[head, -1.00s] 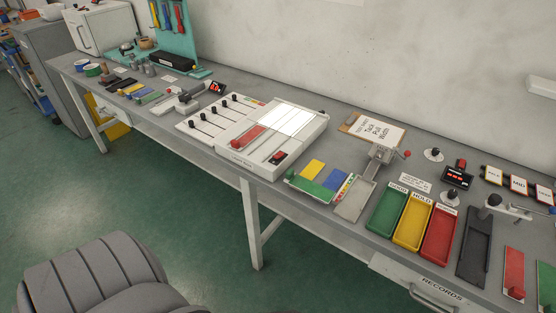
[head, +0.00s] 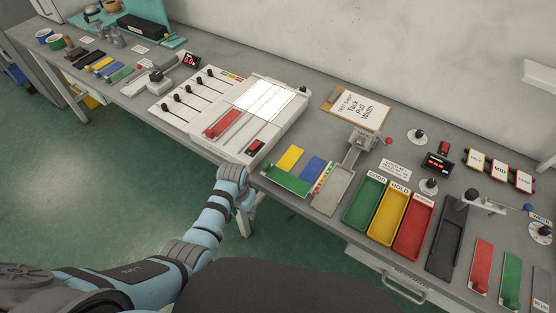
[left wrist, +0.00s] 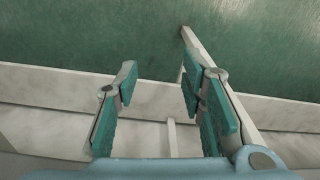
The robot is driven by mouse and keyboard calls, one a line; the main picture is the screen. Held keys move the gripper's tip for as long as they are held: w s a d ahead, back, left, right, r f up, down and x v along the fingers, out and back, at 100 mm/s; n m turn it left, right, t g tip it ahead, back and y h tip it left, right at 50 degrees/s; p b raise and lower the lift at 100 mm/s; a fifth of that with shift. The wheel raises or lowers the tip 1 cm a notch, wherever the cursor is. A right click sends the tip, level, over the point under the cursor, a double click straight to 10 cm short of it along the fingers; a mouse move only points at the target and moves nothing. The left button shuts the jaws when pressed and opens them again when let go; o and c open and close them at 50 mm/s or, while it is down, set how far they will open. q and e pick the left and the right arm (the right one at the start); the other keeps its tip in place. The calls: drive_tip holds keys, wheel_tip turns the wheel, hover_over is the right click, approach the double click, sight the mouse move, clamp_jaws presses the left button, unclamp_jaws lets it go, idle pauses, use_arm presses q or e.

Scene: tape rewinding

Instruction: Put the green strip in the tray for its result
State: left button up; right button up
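A green strip (head: 287,181) lies at the front of the bench beside a yellow strip (head: 290,157) and a blue strip (head: 312,168). Another green strip (head: 511,280) lies at the far right next to a red strip. Three result trays stand right of centre: green (head: 362,205), yellow (head: 388,216) and red (head: 412,228). They look empty. My left arm reaches up to the bench's front edge, left of the nearer green strip. In the left wrist view my left gripper (left wrist: 160,75) is open and empty. My right gripper is out of view.
A grey panel with a lit window (head: 265,98) stands left of the strips. A clamp-like device (head: 360,142) stands between strips and trays. A black tray (head: 445,235) lies right of the red tray. A clipboard (head: 355,107) lies behind.

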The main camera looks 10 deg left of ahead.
use_arm(q)
drive_tip(key=w+d+r+m+p, duration=0.15)
drive_tip(key=w+r, duration=0.25)
drive_tip(key=r, duration=0.8)
drive_tip(key=w+d+r+p, duration=0.15)
drive_tip(key=w+r, duration=0.25)
drive_tip(key=r, duration=0.7)
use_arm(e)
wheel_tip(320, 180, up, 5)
use_arm(q)
wheel_tip(320, 180, up, 5)
drive_tip(key=b, duration=0.2)
hover_over(265, 165)
drive_tip(key=shift+m+g, duration=0.25)
drive_tip(key=shift+g, duration=0.15)
wheel_tip(265, 165, down, 14)
drive_tip(key=b, duration=0.2)
drive_tip(key=shift+b, duration=0.4)
clamp_jaws()
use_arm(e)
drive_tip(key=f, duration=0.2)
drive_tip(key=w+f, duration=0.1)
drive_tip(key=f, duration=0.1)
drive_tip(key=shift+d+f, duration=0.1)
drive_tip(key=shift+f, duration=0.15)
